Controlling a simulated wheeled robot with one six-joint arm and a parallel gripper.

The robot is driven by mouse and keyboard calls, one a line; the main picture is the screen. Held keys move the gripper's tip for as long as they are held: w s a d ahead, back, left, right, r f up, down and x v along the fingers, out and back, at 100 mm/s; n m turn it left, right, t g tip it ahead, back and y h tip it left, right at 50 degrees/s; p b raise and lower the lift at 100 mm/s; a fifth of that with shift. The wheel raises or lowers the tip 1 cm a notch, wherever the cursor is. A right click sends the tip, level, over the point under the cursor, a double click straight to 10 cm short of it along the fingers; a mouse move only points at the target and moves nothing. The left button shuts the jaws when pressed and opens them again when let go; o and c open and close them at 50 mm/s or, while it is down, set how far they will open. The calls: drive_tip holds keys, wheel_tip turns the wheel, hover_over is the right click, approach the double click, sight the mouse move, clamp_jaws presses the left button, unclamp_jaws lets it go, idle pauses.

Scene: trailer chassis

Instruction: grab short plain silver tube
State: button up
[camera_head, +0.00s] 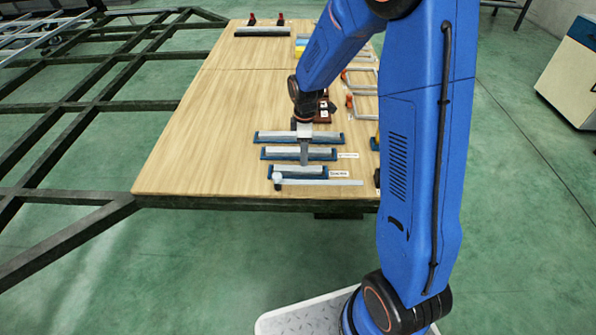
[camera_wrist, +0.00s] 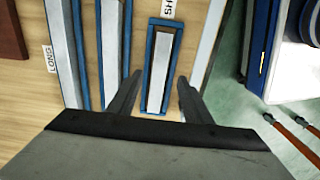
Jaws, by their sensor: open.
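The short plain silver tube (camera_wrist: 159,70) lies in a small blue holder (camera_wrist: 147,100) with a partly cut-off label starting "SH". In the head view the short tube (camera_head: 298,170) is in the front holder of three. My gripper (camera_wrist: 158,84) is open and empty, with one finger on each side of the short holder in the wrist view.
Longer silver tubes (camera_head: 300,135) (camera_head: 298,152) lie in blue holders behind the short one. Another pale tube with a round end piece (camera_head: 320,182) lies in front, near the table edge. The table's left side (camera_head: 190,150) is clear.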

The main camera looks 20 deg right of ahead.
sight(303, 168)
drive_tip(key=shift+a+f, duration=0.1)
drive_tip(key=shift+f, duration=3.15)
clamp_jaws()
